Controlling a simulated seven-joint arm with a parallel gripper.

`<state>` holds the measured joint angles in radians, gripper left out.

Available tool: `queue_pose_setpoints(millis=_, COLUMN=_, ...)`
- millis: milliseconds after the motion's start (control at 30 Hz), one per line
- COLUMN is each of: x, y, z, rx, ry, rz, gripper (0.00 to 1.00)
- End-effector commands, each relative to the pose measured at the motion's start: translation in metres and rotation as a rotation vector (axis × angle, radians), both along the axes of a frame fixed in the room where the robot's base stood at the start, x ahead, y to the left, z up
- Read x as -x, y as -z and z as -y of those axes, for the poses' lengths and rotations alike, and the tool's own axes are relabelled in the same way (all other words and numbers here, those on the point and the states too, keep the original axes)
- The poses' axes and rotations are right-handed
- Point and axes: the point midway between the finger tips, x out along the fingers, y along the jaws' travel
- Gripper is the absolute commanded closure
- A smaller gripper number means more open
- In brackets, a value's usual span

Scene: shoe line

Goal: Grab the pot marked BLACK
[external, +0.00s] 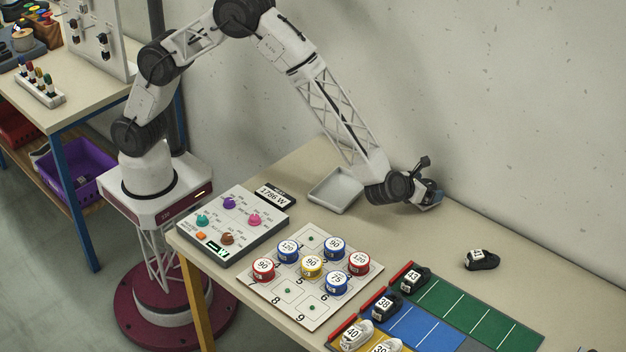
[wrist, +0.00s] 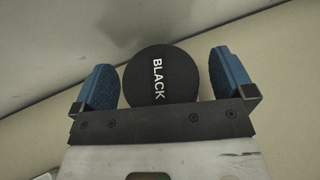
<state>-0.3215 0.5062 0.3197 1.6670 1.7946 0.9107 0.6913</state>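The pot marked BLACK (wrist: 162,75) shows in the wrist view as a round black lid with white lettering. It sits between the two blue fingers of my gripper (wrist: 162,88), with a narrow gap visible on each side. My gripper is open around it and does not appear to touch it. In the external view my gripper (external: 432,196) is low at the back edge of the table near the wall. The pot is hidden there behind my wrist and fingers.
The wall (external: 480,110) stands close behind my gripper. An empty grey tray (external: 335,203) lies to the left. A black shoe (external: 481,260) marked with a number is to the right. A white board (external: 288,300) with several numbered pots and a control panel (external: 240,240) are nearer the front.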

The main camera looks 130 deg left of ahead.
Motion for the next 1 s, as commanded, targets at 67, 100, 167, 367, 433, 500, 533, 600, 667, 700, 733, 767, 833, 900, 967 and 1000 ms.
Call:
queue_pose_setpoints(millis=67, x=0.0, y=0.0, z=0.0001, rx=0.0, ry=0.0, rz=0.0, gripper=0.11)
queue_pose_setpoints(millis=100, x=0.0, y=0.0, z=0.0001, rx=0.0, ry=0.0, rz=0.0, gripper=0.17)
queue_pose_setpoints(millis=167, x=0.0, y=0.0, z=0.0001, rx=0.0, ry=0.0, rz=0.0, gripper=0.26)
queue_pose_setpoints(millis=367, x=0.0, y=0.0, z=0.0001, rx=0.0, ry=0.0, rz=0.0, gripper=0.57)
queue_pose_setpoints(millis=433, x=0.0, y=0.0, z=0.0001, rx=0.0, ry=0.0, rz=0.0, gripper=0.67)
queue_pose_setpoints(millis=500, x=-0.0005, y=-0.0015, z=-0.0001, rx=-0.001, ry=0.001, rz=0.002, gripper=0.76)
queue_pose_setpoints(millis=533, x=-0.0005, y=-0.0015, z=-0.0001, rx=-0.001, ry=0.001, rz=0.002, gripper=0.76)
queue_pose_setpoints(millis=600, x=-0.0005, y=-0.0015, z=-0.0001, rx=-0.001, ry=0.001, rz=0.002, gripper=0.76)
queue_pose_setpoints(millis=667, x=-0.0005, y=-0.0015, z=-0.0001, rx=-0.001, ry=0.001, rz=0.002, gripper=0.76)
queue_pose_setpoints(millis=700, x=-0.0005, y=-0.0016, z=-0.0001, rx=-0.001, ry=0.001, rz=0.002, gripper=0.77)
queue_pose_setpoints(millis=733, x=-0.0006, y=-0.0017, z=-0.0001, rx=-0.001, ry=0.001, rz=0.002, gripper=0.77)
queue_pose_setpoints(millis=767, x=-0.0006, y=-0.0019, z=-0.0001, rx=-0.001, ry=0.001, rz=0.002, gripper=0.77)
queue_pose_setpoints(millis=833, x=-0.0005, y=-0.0029, z=-0.0001, rx=-0.002, ry=0.001, rz=0.002, gripper=0.77)
queue_pose_setpoints(millis=900, x=-0.0006, y=-0.0046, z=-0.0002, rx=-0.001, ry=0.0, rz=0.003, gripper=0.77)
queue_pose_setpoints(millis=967, x=-0.0006, y=-0.007, z=-0.0002, rx=-0.001, ry=0.0, rz=0.003, gripper=0.77)
queue_pose_setpoints(millis=1000, x=-0.0007, y=-0.009, z=-0.0002, rx=-0.001, ry=0.0, rz=0.003, gripper=0.77)
